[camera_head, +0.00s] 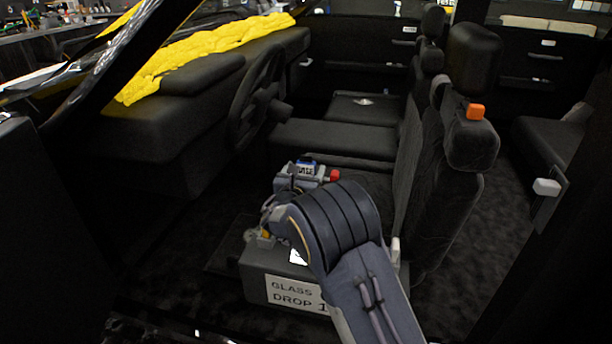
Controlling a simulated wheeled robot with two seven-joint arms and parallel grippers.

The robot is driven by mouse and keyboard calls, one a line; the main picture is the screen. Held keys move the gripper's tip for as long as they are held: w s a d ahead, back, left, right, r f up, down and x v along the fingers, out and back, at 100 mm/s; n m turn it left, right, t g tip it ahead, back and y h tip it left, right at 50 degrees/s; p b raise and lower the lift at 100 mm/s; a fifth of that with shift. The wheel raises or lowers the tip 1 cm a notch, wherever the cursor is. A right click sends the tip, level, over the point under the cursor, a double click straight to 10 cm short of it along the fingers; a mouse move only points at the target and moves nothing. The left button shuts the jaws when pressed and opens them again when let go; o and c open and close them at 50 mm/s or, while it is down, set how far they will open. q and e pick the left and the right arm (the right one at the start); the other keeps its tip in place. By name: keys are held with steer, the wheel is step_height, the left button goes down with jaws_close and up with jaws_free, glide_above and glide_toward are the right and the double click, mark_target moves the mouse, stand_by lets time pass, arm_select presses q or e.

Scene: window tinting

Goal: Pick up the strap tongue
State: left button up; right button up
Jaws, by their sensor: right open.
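My right arm reaches in from the bottom, and its gripper (262,232) is small and partly hidden by my own wrist, over the left end of a dark box. The gripper is open. A small orange piece (265,235) shows at its fingertips, and I cannot tell whether this is the strap tongue or whether it is touched. A small white piece (298,257) lies on the box top, partly covered by my arm. My left gripper is not in view.
The dark box (255,287) bears a label reading "GLASS DROP 1". The front seat (440,190) stands close right of my arm, with an orange block (476,111) on its headrest. The steering wheel (255,95) and dashboard are behind left. Dark floor (150,270) is clear at left.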

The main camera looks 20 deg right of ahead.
steer(key=shift+x, duration=0.95)
steer(key=shift+c, duration=0.2)
steer(key=c, duration=1)
steer(key=shift+c, duration=0.2)
step_height(320, 180, up, 9)
steer(key=p, duration=0.3)
steer(key=shift+f, duration=0.2)
steer(key=shift+r, duration=0.7)
